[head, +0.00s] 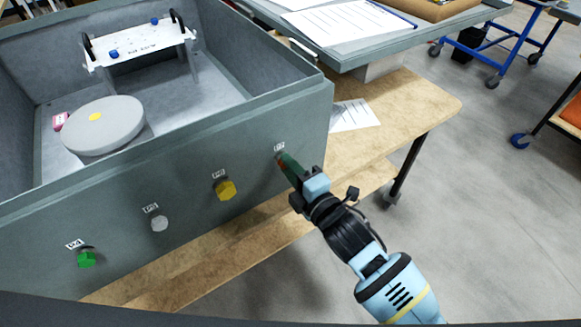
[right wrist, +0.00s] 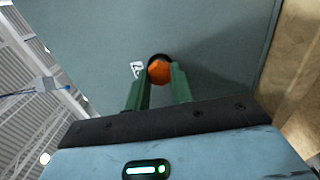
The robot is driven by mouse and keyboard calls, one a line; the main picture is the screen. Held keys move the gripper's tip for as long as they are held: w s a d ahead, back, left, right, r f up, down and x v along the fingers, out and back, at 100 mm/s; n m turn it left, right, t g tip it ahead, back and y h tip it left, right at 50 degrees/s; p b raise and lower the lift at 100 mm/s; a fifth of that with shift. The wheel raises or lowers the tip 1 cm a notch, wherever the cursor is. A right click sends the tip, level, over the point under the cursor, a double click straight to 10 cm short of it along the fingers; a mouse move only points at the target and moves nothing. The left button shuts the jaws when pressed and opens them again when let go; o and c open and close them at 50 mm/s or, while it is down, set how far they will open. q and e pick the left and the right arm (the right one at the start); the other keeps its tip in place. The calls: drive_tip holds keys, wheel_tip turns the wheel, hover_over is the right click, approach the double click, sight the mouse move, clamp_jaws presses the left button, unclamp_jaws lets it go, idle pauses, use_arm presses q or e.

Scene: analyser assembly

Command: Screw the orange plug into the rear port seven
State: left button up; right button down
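The orange plug (right wrist: 159,72) sits at a dark round port in the box's outer wall, beside a small white label, in the right wrist view. My right gripper (head: 287,163) is at this port, the rightmost in the row, in the head view. Its two green fingers (right wrist: 158,88) lie along both sides of the plug and appear closed on it. In the head view the fingers mostly hide the plug. The label (head: 279,147) is too small to read surely. How deep the plug sits cannot be told. My left gripper is not in view.
The same wall of the grey box (head: 120,200) carries a yellow plug (head: 225,189), a white plug (head: 159,223) and a green plug (head: 87,259). Inside are a round grey disc (head: 104,125) and a white bracket plate (head: 140,44). The wooden bench (head: 400,100) extends right, with papers on it.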

drive_tip(key=c, duration=1.8)
unclamp_jaws()
clamp_jaws()
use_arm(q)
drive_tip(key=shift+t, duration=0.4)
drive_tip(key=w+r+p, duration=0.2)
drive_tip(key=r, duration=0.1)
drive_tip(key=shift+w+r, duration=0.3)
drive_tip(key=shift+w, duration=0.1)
use_arm(e)
drive_tip(key=m, duration=2.4)
drive_tip(key=shift+o, duration=2.3)
unclamp_jaws()
